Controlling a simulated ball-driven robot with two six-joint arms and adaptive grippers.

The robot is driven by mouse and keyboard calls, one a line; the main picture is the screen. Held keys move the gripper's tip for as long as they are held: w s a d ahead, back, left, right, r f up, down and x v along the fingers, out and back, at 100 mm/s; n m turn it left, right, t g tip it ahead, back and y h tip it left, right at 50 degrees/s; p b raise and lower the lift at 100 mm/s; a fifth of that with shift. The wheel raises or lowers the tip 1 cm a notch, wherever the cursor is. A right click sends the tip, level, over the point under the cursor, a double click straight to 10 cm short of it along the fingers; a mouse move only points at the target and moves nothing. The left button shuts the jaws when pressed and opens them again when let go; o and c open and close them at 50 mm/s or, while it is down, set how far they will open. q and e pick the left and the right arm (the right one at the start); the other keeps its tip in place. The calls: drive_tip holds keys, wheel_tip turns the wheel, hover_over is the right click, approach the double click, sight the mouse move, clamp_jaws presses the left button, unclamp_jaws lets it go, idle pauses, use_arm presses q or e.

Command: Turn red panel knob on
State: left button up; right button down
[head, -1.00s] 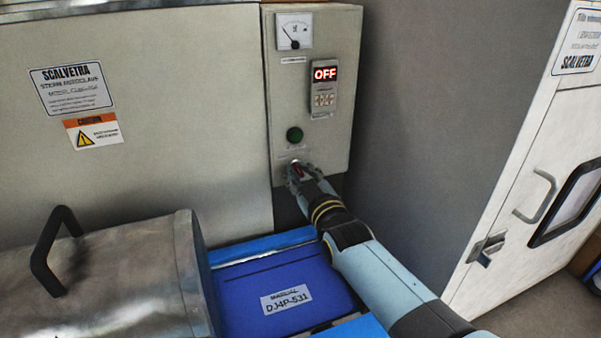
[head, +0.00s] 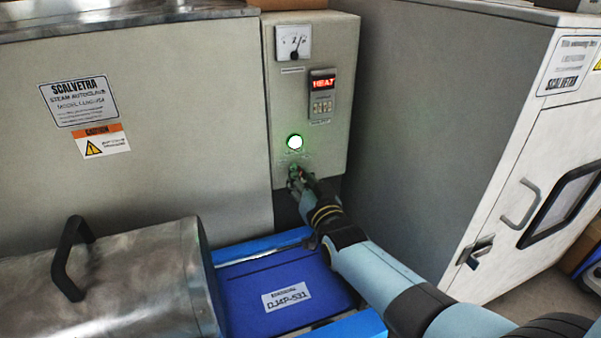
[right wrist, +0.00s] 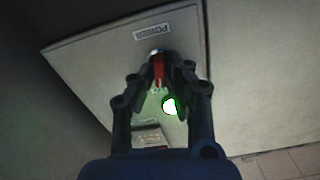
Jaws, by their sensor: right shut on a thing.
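The control panel (head: 338,60) is a pale box on the front of the autoclave. Its red knob (right wrist: 159,70) sits low on the panel, between the fingers of my right gripper (right wrist: 160,80) in the right wrist view. My right gripper, low on the panel in the head view (head: 296,176), is shut on the knob and mostly hides it there. Above it a round lamp (head: 295,142) glows white-green. The display (head: 323,82) reads HEAT in red. The gauge (head: 293,43) at the top has its needle near the middle. My left gripper is not in view.
A metal cylinder with a black handle (head: 70,262) lies at the lower left. A pale cabinet (head: 540,170) with a handle stands at the right. Floor shows at the far right.

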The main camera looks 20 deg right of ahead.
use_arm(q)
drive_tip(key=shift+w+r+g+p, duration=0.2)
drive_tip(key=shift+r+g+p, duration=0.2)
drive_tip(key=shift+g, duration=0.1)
use_arm(e)
drive_tip(key=shift+w+d+r+m, duration=0.1)
drive_tip(key=shift+m, duration=1.5)
drive_tip(key=c, duration=1.4)
unclamp_jaws()
drive_tip(key=s, duration=1.2)
drive_tip(key=shift+d, duration=0.2)
